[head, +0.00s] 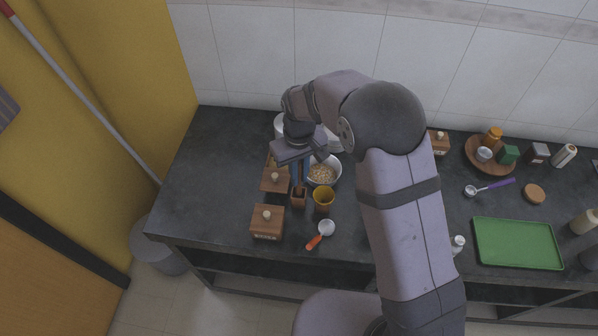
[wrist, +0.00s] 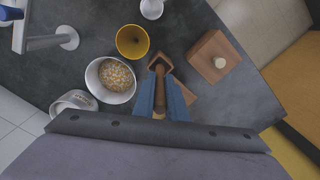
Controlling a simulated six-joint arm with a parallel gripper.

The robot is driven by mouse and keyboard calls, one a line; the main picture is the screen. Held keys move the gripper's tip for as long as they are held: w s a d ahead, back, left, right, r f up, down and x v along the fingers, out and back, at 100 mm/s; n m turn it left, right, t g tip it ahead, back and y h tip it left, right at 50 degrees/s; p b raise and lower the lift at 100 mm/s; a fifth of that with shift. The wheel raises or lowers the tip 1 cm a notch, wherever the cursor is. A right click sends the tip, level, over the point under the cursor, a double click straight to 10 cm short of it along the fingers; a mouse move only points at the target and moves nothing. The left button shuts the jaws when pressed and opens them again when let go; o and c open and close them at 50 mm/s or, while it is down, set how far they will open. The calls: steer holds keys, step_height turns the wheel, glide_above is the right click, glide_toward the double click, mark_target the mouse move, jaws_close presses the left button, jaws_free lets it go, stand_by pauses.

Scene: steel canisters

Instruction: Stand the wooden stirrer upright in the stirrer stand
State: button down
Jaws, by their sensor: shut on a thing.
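The stirrer stand is a small square open wooden box (head: 299,196) on the dark counter; it also shows in the wrist view (wrist: 166,59). My gripper (head: 300,181) is right above it, pointing down, with its two blue fingers shut on the wooden stirrer. In the wrist view the stirrer (wrist: 159,88) shows as a brown strip between the fingertips (wrist: 164,82). Its far end lines up with the stand's opening; I cannot tell whether it is inside or just above it. In the head view the fingers and the arm hide most of the stirrer.
A yellow cup (head: 323,200) and a bowl of beige pieces (head: 324,174) stand close to the right of the stand. Knobbed wooden boxes (head: 267,223) stand to its left. An orange-handled scoop (head: 321,236) lies in front. A green tray (head: 518,243) is far right.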

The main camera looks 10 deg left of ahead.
steer(key=shift+f+b, duration=0.55)
steer(key=shift+f, duration=0.65)
steer(key=c, duration=1.7)
jaws_free()
steer(key=shift+r+b, duration=1.1)
steer(key=shift+r, duration=2.55)
